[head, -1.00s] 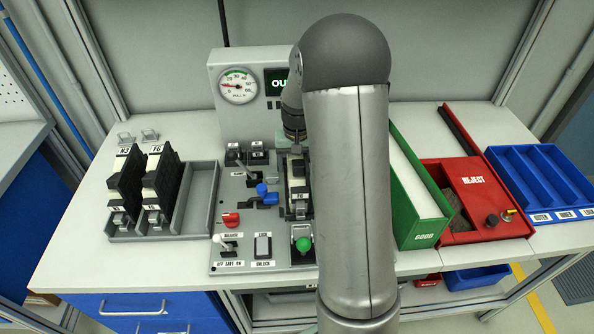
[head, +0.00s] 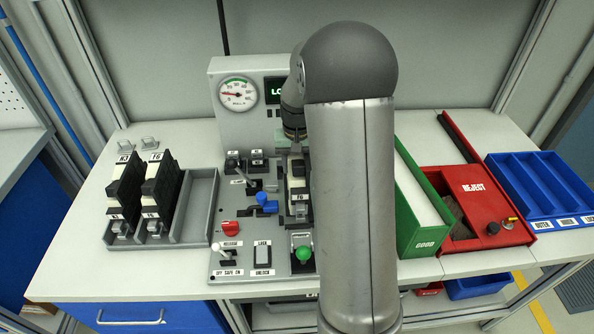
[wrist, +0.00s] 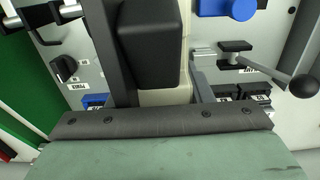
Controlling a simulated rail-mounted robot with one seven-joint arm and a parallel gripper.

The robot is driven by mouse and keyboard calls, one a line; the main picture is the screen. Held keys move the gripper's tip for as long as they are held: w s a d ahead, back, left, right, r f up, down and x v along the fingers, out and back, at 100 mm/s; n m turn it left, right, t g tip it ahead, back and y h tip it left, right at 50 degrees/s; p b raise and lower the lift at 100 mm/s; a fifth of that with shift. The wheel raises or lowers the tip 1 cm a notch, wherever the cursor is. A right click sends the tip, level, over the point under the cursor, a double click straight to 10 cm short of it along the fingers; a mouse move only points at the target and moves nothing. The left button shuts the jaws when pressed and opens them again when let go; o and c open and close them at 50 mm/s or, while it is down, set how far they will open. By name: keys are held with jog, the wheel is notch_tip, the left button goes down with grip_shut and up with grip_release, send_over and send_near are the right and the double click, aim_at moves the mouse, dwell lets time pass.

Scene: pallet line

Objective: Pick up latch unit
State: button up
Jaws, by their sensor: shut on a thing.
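A black-and-cream latch unit (head: 298,190) with a small white label stands in the grey station panel (head: 228,288), partly hidden by my arm. In the wrist view, its black body and cream casing (wrist: 152,52) sit between the fingers of my gripper (wrist: 152,80), which is shut on it. In the head view, my gripper is mostly hidden behind my arm. I cannot tell whether the unit is clear of its seat.
A grey rack (head: 200,212) at left holds two similar units; its right slot is empty. The panel carries a blue handle (head: 263,200), a red knob (head: 230,227) and a green knob (head: 304,254). A green bin (head: 425,240), red reject bin (head: 475,187) and blue tray (head: 530,185) stand at right.

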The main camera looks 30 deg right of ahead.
aim_at(291, 168)
jog(key=s+a+r, duration=0.1)
jog(key=r, duration=0.1)
jog(key=s+a+r+b, duration=0.1)
jog(key=r, duration=0.1)
jog(key=s+a+r, duration=0.1)
jog(key=shift+s+a+r+b, duration=0.1)
jog(key=shift+a+r+b, duration=0.05)
jog(key=shift+r+b, duration=0.2)
jog(key=s+a+r+p, duration=0.1)
jog(key=s+a+r, duration=0.5)
jog(key=r, duration=0.3)
jog(key=shift+s+a+r+p, duration=0.15)
jog(key=shift+s+a+p, duration=0.05)
jog(key=shift+s+p, duration=0.25)
